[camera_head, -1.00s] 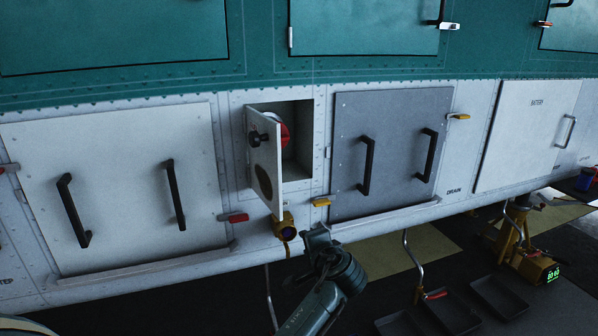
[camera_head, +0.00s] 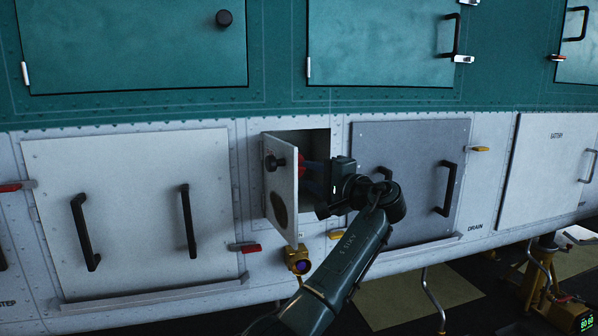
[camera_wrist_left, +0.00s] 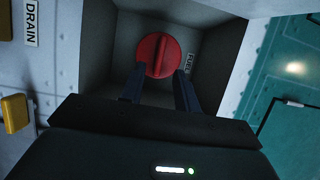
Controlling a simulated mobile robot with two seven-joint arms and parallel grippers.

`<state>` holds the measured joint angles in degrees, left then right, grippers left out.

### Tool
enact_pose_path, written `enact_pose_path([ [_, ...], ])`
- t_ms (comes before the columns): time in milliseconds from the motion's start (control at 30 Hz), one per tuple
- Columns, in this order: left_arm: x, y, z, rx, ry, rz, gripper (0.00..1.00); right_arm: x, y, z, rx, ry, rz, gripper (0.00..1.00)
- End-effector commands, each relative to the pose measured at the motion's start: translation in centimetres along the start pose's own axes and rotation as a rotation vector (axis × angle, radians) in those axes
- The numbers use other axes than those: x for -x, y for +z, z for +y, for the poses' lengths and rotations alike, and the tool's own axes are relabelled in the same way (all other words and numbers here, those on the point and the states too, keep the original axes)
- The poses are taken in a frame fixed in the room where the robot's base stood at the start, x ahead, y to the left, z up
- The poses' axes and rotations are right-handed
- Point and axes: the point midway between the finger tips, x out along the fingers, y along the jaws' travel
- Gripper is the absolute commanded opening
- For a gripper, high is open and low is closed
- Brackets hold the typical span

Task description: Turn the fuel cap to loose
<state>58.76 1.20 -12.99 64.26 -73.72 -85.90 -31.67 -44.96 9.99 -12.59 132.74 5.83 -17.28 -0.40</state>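The fuel cap (camera_wrist_left: 158,55) is a round red cap with a raised bar across it, at the back of a recessed box (camera_wrist_left: 116,50) in the left wrist view. A label beside it reads FUEL. In the head view only a sliver of the red cap (camera_head: 303,168) shows behind the open hatch door (camera_head: 282,215). My left gripper (camera_head: 311,178) reaches into the box from the right. Its fingers (camera_wrist_left: 160,77) are spread apart with their tips close to the cap's near edge. I cannot tell if they touch it. My right gripper is not in view.
The hatch door stands open just left of my left gripper. A grey panel with black handles (camera_head: 420,150) lies right of the box, behind my arm. A yellow fitting (camera_head: 297,260) sits below the box. The box walls leave little room around the fingers.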

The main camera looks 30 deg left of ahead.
Motion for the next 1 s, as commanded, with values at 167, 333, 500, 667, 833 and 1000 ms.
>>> enact_pose_path([
  [167, -3.2, 0.0, -0.1, -0.001, 0.0, -0.001, 0.32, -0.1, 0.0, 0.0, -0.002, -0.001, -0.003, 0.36],
  [333, -4.7, 0.0, 0.0, -0.001, 0.0, 0.001, 0.32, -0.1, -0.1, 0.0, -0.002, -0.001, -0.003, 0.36],
  [500, -5.1, 0.0, 0.0, 0.0, 0.0, 0.003, 0.32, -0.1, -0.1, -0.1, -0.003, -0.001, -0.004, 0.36],
  [667, -5.1, 0.0, 0.0, 0.0, 0.0, 0.002, 0.32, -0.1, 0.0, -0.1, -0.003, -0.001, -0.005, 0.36],
  [833, -5.1, 0.0, 0.0, 0.0, 0.0, 0.002, 0.2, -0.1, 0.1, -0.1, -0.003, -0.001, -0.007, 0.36],
  [1000, -5.1, -0.1, 0.0, 0.0, 0.0, 0.002, 0.06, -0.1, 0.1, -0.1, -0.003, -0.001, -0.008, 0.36],
])
